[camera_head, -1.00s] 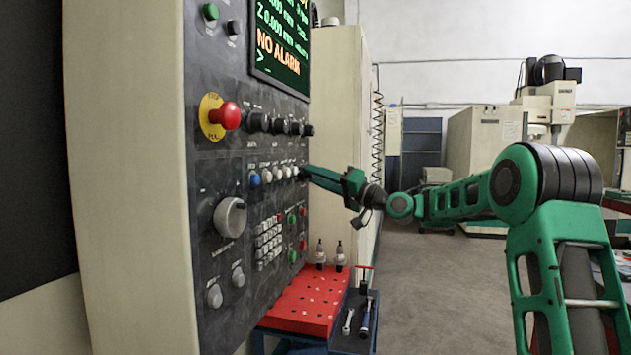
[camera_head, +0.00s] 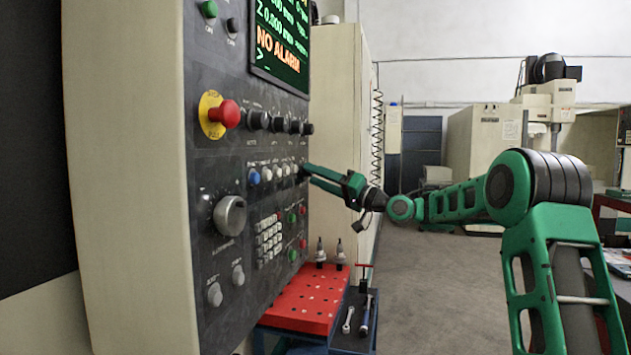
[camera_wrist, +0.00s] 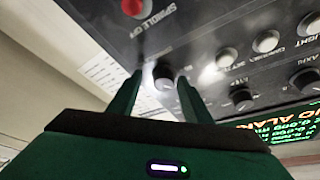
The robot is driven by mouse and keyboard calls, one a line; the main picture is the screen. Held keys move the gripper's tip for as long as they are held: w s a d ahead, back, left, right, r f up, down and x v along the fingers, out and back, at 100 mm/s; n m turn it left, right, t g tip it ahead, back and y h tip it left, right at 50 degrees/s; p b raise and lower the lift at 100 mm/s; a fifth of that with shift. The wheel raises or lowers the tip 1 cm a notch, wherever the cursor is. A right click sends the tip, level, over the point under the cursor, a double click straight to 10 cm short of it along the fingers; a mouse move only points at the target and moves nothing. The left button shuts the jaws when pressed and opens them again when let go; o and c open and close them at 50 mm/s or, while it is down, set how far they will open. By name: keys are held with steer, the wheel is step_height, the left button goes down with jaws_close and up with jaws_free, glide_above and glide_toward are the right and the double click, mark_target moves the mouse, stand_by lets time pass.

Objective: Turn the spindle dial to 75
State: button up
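The control panel (camera_head: 215,275) of the machine fills the left of the head view. A large grey dial (camera_head: 230,216) sits low on it, and a row of dark knobs (camera_head: 258,121) sits under the screen. I cannot read which one is labelled spindle. My gripper (camera_head: 303,169) reaches the panel at the right end of the row of small white buttons. In the wrist view, my gripper (camera_wrist: 158,80) has its two fingers apart, on either side of a round pale-faced knob (camera_wrist: 163,76). I cannot tell whether the fingers touch it.
A red emergency stop (camera_head: 226,114) juts from the panel. The screen (camera_head: 280,45) shows NO ALARM. A red perforated bench top (camera_head: 302,300) with tool holders stands below right, beside a wrench (camera_head: 348,320). In the wrist view, a red button (camera_wrist: 134,7) is labelled SPINDLE OFF.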

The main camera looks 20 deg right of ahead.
steer(key=v, duration=1)
steer(key=shift+s+d, duration=0.25)
steer(key=shift+s, duration=0.05)
steer(key=s+a+f+g+h, duration=0.2)
steer(key=a+f+g+h, duration=0.15)
steer(key=f, duration=0.45)
steer(key=s+d+f+g+h, duration=0.25)
steer(key=s+f+h, duration=0.35)
steer(key=s+f, duration=0.3)
steer(key=s+d+f+m+g+h, duration=0.1)
steer(key=s+f, duration=0.4)
steer(key=s, duration=0.8)
steer(key=s+d+f+m+g+h, duration=0.2)
steer(key=s+d+f+m+g, duration=0.1)
steer(key=s, duration=1)
steer(key=s+d+f+m+g+h, duration=0.2)
steer(key=s+d+f+g, duration=0.3)
steer(key=s, duration=0.8)
steer(key=shift+d+f+m, duration=0.4)
steer(key=shift+d+f, duration=0.35)
steer(key=shift+f, duration=0.1)
